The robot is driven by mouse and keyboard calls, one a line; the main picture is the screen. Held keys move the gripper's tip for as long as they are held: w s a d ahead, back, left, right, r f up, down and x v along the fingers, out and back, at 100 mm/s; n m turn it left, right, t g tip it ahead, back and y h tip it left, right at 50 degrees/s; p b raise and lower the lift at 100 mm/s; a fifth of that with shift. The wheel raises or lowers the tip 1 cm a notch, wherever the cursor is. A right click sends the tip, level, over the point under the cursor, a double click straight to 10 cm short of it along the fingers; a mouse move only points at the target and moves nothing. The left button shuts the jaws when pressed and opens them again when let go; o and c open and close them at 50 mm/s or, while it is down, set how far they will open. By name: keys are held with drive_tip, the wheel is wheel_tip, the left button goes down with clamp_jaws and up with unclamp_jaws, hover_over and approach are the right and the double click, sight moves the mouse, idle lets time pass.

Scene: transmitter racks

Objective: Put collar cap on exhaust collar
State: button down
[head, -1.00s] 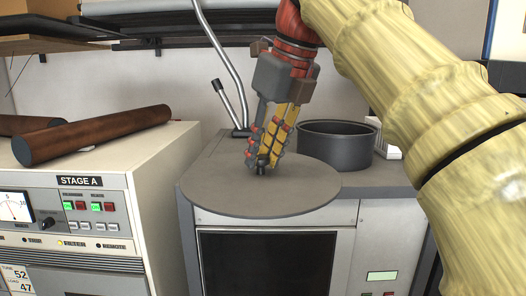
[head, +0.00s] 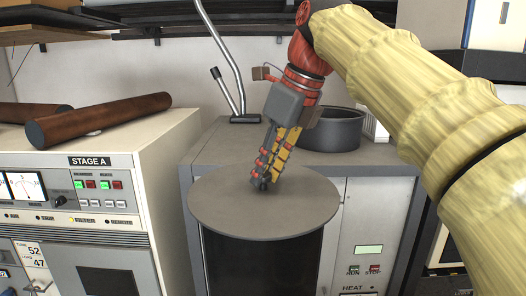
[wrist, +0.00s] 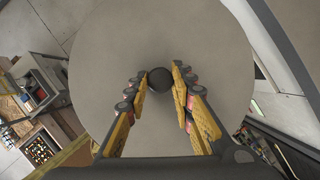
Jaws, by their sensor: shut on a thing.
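The collar cap (head: 220,205) is a wide, flat grey disc with a small dark knob at its middle. My gripper (head: 262,184) is shut on that knob and holds the cap roughly level at the cabinet's front edge. In the wrist view the cap (wrist: 190,40) fills the middle, with the round knob (wrist: 160,78) between the fingertips. The exhaust collar (head: 335,132) is a dark, open-topped round ring on the cabinet top, behind and to the right of the cap. My gripper hides its left part.
A grey-topped cabinet (head: 215,152) carries the collar. A bent metal pipe (head: 222,62) and a short lever (head: 224,88) stand at its back left. The STAGE A rack (head: 150,165) with brown cylinders (head: 100,120) on top is at left. A shelf (head: 50,30) hangs above.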

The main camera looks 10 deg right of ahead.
drive_tip(key=w+d+f+n+g+h, duration=0.1)
drive_tip(key=f+n, duration=0.8)
drive_tip(key=f, duration=1.2)
drive_tip(key=w+d+f+n+g+h, duration=0.1)
drive_tip(key=d+f+n+g, duration=0.3)
drive_tip(key=f, duration=1.7)
drive_tip(key=w+d+f+n+g+h, duration=0.1)
drive_tip(key=w+d+f+n+g, duration=0.1)
drive_tip(key=f+n, duration=1.2)
wheel_tip(320, 180, down, 8)
drive_tip(key=shift+w+d+g, duration=0.4)
drive_tip(key=shift+w+d, duration=0.3)
drive_tip(key=shift+d, duration=0.25)
